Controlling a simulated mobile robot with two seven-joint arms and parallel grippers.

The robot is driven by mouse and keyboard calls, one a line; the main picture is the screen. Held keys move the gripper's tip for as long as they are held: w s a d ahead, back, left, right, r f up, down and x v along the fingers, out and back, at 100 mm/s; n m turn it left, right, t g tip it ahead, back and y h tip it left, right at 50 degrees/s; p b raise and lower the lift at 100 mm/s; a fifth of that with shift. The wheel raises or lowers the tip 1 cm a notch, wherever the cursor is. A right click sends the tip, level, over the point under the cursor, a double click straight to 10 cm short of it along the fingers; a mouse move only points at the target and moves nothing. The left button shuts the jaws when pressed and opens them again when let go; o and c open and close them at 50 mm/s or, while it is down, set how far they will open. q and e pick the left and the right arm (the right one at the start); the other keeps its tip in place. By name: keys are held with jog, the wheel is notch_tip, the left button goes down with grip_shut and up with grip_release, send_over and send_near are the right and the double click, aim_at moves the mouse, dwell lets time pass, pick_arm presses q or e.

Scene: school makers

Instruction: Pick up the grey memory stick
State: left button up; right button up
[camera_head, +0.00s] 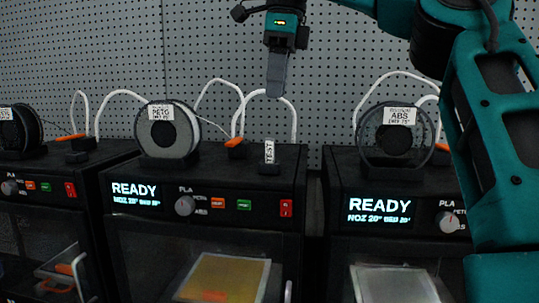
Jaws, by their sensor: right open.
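A small upright piece with a white label reading TEST (269,152) stands on a small black base on top of the middle printer, near its right front edge. It looks like the memory stick, but its grey body is hard to make out behind the label. My right gripper (277,92) hangs from the top, pointing down, above and slightly right of this piece. It is open, seen side-on so its fingers overlap, with clear space between the tips and the label. My left gripper is not in view.
The middle black printer (145,208) carries a PETG spool (167,137) left of the labelled piece. The right printer (335,190) carries an ABS spool (395,137). White tubes (293,118) arch behind the labelled piece, before a grey pegboard (330,70). My right arm fills the right side.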

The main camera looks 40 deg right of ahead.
aim_at(270, 143)
jog(key=f, duration=0.7)
jog(key=w+f, duration=0.1)
jog(key=f, duration=0.3)
jog(key=shift+a+f, duration=0.15)
jog(key=shift+a, duration=0.25)
grip_shut()
